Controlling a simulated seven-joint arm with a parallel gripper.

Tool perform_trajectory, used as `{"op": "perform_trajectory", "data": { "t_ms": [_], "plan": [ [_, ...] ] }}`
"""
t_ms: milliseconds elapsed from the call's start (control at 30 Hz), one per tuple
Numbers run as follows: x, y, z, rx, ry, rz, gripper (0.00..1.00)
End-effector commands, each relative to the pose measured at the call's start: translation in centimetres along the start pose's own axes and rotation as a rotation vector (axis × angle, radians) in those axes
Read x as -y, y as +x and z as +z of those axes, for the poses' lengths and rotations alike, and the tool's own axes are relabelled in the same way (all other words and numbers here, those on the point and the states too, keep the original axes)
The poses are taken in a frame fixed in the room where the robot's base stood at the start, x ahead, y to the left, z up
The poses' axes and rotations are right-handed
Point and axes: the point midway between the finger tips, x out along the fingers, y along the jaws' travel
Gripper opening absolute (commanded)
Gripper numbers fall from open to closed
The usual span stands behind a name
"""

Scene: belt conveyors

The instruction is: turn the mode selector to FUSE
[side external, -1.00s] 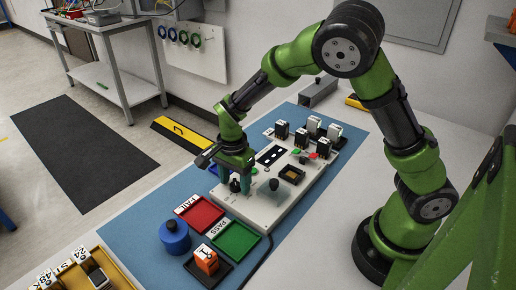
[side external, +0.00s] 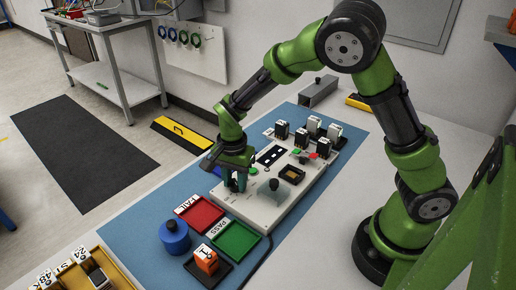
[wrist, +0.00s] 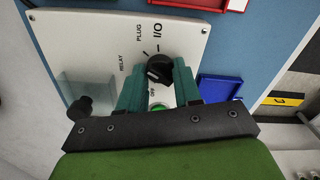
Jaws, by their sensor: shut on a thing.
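The mode selector is a black knob (wrist: 157,68) on the light test panel (wrist: 90,30), seen in the wrist view. Printed labels OFF, RELAY, PLUG and I/O show around it; I cannot see a FUSE label. The teal fingers of my gripper (wrist: 159,74) stand on either side of the knob and are shut on it. I cannot tell for sure which label the knob points to. In the side view my gripper (side external: 236,180) is down at the panel's left part and hides most of the knob.
A second dark knob (side external: 274,184) stands on the panel close by, over a clear cover. A red tray (side external: 200,214), green tray (side external: 237,239) and blue round object (side external: 174,237) lie in front. Several upright modules (side external: 301,137) stand at the panel's far end.

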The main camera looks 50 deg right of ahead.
Motion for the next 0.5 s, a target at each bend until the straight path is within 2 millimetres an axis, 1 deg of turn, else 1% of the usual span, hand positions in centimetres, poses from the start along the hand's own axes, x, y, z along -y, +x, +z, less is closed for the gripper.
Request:
{"op": "perform_trajectory", "data": {
  "t_ms": [500],
  "plan": [
    [0.03,-0.14,-0.05,0.002,-0.483,-0.003,0.03]
  ]
}}
